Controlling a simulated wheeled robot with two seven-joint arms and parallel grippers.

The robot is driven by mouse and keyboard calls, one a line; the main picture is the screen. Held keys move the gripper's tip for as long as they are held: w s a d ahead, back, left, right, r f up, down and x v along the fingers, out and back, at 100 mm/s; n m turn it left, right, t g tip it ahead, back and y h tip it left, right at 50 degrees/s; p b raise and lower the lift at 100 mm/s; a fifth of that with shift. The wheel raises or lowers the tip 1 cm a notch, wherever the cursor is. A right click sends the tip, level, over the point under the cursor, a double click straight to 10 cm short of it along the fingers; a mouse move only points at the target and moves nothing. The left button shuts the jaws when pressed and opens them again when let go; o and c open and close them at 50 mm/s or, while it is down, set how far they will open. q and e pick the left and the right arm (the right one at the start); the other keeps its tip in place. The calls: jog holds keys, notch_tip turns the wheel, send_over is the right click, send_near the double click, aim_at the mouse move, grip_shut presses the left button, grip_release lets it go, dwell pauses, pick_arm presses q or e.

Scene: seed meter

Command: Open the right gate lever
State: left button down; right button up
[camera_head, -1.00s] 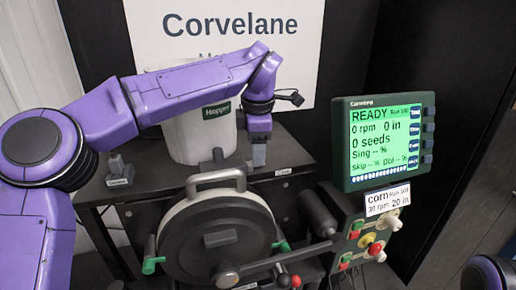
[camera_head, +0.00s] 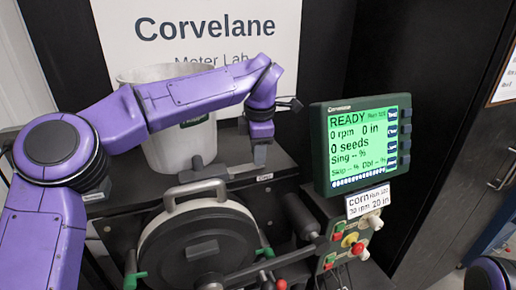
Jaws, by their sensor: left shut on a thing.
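My left gripper (camera_head: 260,154) points down at the right of the white hopper, behind the seed meter. Its jaws are shut on the end of a grey piece that I take to be the right gate lever (camera_head: 236,171). This lever runs from a grey upright base (camera_head: 198,167) in front of the hopper toward the fingers; the gripped end is mostly hidden. A small white label (camera_head: 264,177) lies just below the gripper. My right gripper is out of view.
The white hopper (camera_head: 170,145) stands behind the levers. The round seed meter (camera_head: 200,240) with its grey handle (camera_head: 195,190) is in front. The green-screened monitor (camera_head: 362,143) and a knob panel (camera_head: 345,240) stand close on the right.

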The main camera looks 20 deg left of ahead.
pick_arm(q)
jog(key=shift+f, duration=0.15)
jog(key=shift+s, duration=0.1)
jog(key=c, duration=0.9)
grip_release()
jog(key=shift+s+a, duration=0.15)
jog(key=shift+a, duration=0.15)
jog(key=shift+o, duration=0.2)
jog(key=shift+d, duration=0.15)
jog(key=shift+r, duration=0.5)
notch_tip(320, 180, up, 9)
jog(key=s, duration=0.1)
jog(key=shift+s+d+r, duration=0.2)
jog(key=shift+s+d, duration=0.15)
jog(key=shift+d, duration=0.05)
